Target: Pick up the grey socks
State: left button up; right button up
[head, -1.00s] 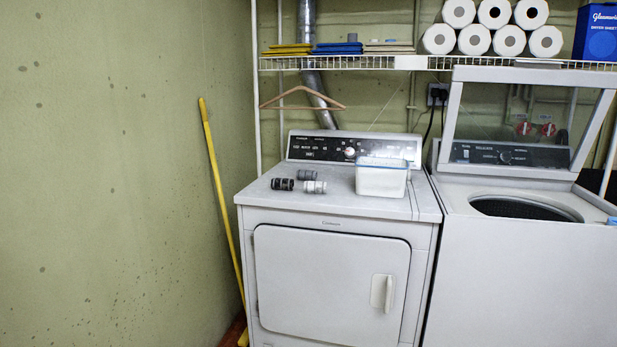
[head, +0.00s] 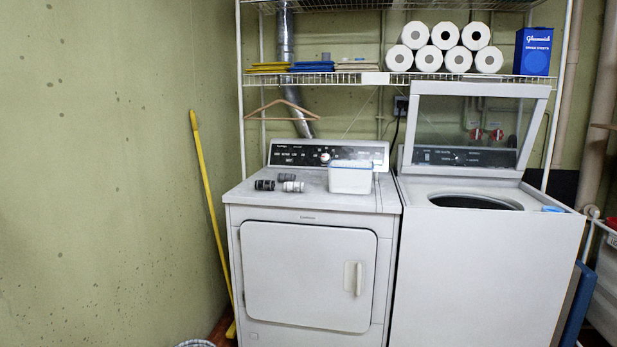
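Three small rolled bundles that look like socks lie on the dryer top, left of a white tub. One is light grey (head: 293,187), at the front right. Another grey one (head: 286,177) sits just behind it. A dark, nearly black one (head: 264,185) lies to their left. They are small in the view, so I cannot tell their fabric or which one is meant by the grey socks. Neither of my grippers is in view.
The white dryer (head: 310,275) stands beside an open-lidded washer (head: 480,265). The white tub (head: 350,180) is right of the bundles. A hanger (head: 281,108) hangs from the wire shelf (head: 330,79) above. A yellow pole (head: 209,205) leans on the left wall. A basket rim (head: 195,344) shows at the bottom.

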aim_at(282, 177)
jog(key=z, duration=0.55)
jog(key=i, duration=1.45)
jog(key=u, duration=0.55)
jog(key=i, duration=1.05)
jog(key=u, duration=1.15)
